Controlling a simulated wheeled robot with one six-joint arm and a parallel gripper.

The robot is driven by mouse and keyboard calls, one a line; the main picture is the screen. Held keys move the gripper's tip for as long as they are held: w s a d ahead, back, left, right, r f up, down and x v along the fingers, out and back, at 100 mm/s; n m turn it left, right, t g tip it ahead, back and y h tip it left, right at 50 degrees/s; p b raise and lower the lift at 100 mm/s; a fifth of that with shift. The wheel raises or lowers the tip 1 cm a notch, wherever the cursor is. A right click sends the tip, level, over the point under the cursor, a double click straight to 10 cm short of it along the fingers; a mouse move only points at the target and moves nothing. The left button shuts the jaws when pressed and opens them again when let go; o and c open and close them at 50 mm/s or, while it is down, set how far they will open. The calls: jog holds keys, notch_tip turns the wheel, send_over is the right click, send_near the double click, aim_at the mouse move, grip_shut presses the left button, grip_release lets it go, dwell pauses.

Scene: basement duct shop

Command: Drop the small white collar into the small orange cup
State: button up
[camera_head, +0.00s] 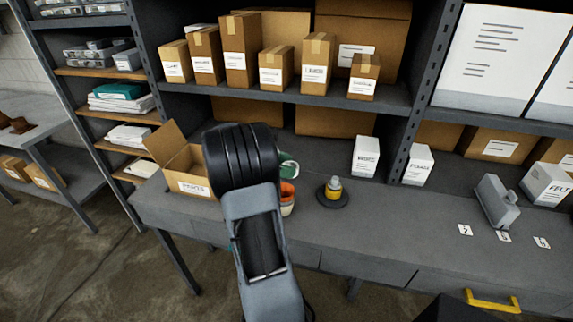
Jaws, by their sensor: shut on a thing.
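The small orange cup (288,194) stands on the grey workbench (390,225), just right of my arm, which hides its left part. A pale patch shows on its lower side. My arm rises through the middle of the camera_head view and ends in a thick black joint. My gripper is hidden behind it, so its fingers and anything between them do not show. I cannot make out the small white collar anywhere. A green object (289,168) shows partly behind the orange cup, also cut off by my arm.
A yellow and grey piece (333,187) stands on a dark disc right of the cup. An open cardboard box (190,178) is at left. White boxes (366,156) and a grey tool (496,201) stand at right. A loaded shelf (300,94) overhangs the bench's back.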

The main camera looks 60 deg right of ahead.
notch_tip(320, 180, down, 3)
jog(key=shift+r+b, duration=0.1)
jog(key=shift+b, duration=0.8)
jog(key=o, duration=1)
jog(key=shift+b+v, duration=0.65)
jog(key=shift+v, duration=3.1)
